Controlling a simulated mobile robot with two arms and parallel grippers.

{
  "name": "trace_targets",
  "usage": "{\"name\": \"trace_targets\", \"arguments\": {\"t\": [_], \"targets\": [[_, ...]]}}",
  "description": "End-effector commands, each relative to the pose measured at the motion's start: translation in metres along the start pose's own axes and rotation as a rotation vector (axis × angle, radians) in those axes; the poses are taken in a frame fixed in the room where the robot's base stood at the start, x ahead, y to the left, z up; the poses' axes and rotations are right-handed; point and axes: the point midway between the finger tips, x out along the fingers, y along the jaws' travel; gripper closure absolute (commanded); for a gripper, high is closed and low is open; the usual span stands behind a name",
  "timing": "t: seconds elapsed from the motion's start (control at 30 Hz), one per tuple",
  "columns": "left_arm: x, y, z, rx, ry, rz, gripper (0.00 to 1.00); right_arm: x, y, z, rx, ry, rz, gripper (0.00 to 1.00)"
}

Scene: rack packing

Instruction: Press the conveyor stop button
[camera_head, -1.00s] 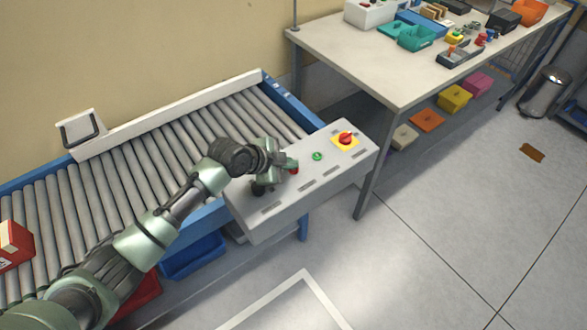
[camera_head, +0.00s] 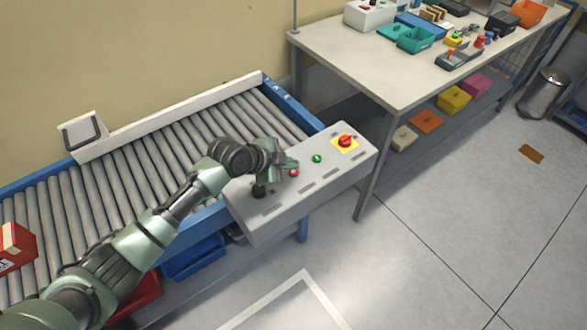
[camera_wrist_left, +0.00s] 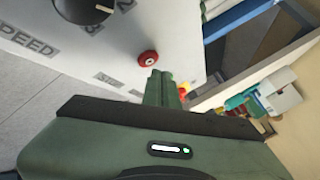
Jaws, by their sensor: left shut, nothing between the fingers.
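The control panel (camera_head: 300,200) is a light grey box at the near end of the roller conveyor. On it are a small red button (camera_head: 294,173), a green button (camera_head: 317,158) and a larger red mushroom knob (camera_head: 345,139) on a yellow plate. My left gripper (camera_head: 291,162) is shut and empty, its tips just beside and above the small red button. My right gripper is out of view.
A black dial (camera_head: 259,191) sits on the panel left of the red button, near "SPEED" lettering. A red box (camera_head: 15,247) lies on the conveyor rollers (camera_head: 110,180) at far left. A table (camera_head: 395,85) with bins stands behind the panel.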

Motion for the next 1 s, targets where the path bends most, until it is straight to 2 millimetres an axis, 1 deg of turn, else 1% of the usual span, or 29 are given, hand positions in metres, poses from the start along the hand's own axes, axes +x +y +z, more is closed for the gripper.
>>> {"name": "trace_targets", "arguments": {"t": [0.33,0.8,1.0], "targets": [[-0.002,-0.002,-0.002,0.0,0.001,0.0,1.0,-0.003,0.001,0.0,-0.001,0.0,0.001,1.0],[-0.033,-0.024,-0.024,0.0,0.0,0.0,1.0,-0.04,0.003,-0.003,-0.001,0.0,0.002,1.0],[-0.035,-0.025,-0.026,-0.001,0.0,0.001,1.0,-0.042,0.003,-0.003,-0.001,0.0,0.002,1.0]]}}
